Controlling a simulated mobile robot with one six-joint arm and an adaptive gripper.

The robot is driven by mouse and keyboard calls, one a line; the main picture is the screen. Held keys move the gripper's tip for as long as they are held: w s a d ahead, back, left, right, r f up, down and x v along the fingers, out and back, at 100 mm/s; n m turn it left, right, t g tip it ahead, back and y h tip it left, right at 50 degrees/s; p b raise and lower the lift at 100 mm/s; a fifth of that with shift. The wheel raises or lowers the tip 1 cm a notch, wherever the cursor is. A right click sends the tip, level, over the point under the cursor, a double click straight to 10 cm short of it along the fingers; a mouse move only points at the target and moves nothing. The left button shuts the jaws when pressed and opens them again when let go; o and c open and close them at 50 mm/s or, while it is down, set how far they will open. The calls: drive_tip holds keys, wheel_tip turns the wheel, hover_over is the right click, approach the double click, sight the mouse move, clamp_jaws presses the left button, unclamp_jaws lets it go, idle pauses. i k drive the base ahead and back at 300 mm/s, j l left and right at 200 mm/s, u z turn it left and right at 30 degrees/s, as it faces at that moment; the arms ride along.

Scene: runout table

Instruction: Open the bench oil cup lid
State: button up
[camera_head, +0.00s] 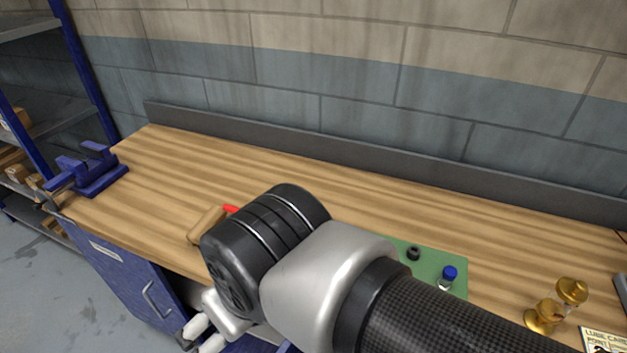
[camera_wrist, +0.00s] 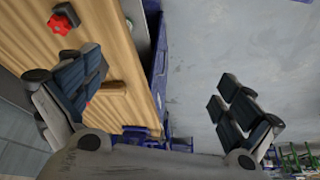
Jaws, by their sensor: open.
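A brass fitting, which looks like the bench oil cup (camera_head: 541,317), stands on the bench at the far right in the head view. A round brass part (camera_head: 572,290) shows at its upper right; I cannot tell whether this is the lid or how the lid sits. My gripper (camera_wrist: 160,80) is open and empty in the wrist view, its two fingers wide apart over the bench edge and floor. It is well to the left of the brass cup. In the head view my arm hides most of it. The cup is not seen in the wrist view.
The wooden bench (camera_head: 300,175) has a green mat (camera_head: 433,262) holding a blue-capped bottle (camera_head: 449,275) and a black knob (camera_head: 413,254). A lube card (camera_head: 605,341) lies near the cup. A blue vise (camera_head: 95,172) is at the left end. A dark backboard (camera_head: 350,150) runs behind.

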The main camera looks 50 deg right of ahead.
sight(575, 291)
drive_tip(key=z, duration=0.45)
drive_tip(key=l+z, duration=0.1)
drive_tip(key=z, duration=0.4)
drive_tip(key=k+z, duration=0.1)
drive_tip(key=z, duration=0.35)
drive_tip(key=l+z, duration=0.1)
drive_tip(key=z, duration=0.4)
drive_tip(key=l+z, duration=0.1)
drive_tip(key=z, duration=0.85)
drive_tip(key=l+z, duration=0.1)
drive_tip(key=z, duration=0.35)
